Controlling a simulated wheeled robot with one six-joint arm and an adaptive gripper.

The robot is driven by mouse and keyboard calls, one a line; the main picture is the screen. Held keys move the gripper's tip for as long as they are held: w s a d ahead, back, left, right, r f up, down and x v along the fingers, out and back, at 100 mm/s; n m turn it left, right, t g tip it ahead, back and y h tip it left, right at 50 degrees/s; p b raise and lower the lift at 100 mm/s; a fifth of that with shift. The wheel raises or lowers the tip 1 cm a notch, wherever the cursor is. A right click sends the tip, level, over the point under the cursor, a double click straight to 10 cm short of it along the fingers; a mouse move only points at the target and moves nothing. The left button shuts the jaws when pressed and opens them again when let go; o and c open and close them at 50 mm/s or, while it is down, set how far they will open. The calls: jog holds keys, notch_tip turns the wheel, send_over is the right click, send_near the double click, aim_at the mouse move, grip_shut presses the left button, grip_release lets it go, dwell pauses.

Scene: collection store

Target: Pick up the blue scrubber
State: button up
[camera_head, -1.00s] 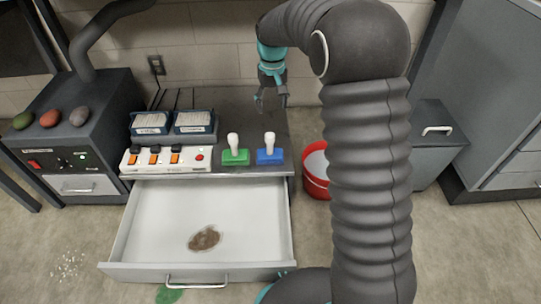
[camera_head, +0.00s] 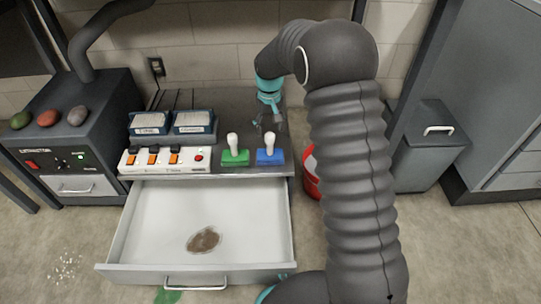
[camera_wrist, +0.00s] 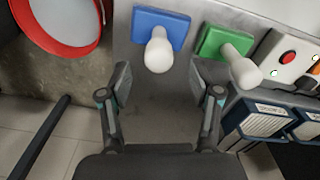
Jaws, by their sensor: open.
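The blue scrubber (camera_head: 270,156) stands upright on the grey worktop near its front right corner, blue base down and white handle up. In the wrist view the blue scrubber (camera_wrist: 160,48) lies just beyond the fingertips, roughly between them. My gripper (camera_head: 269,120) is open and empty, above and behind the blue scrubber; its spread fingers also show in the wrist view (camera_wrist: 162,78). A green scrubber (camera_head: 235,155) with a white handle stands just left of the blue one, apart from it.
A switch panel (camera_head: 165,160) and two blue-framed boxes (camera_head: 194,124) stand left of the scrubbers. Below, an open drawer (camera_head: 150,262) holds a brown patch. A red bucket (camera_wrist: 92,47) stands beside the worktop, partly hidden by my arm in the head view.

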aim_at(270, 133)
jog(key=f, duration=0.4)
jog(key=shift+w+f+b, duration=0.2)
jog(key=shift+f+b, duration=0.1)
jog(key=shift+b, duration=0.05)
grip_shut()
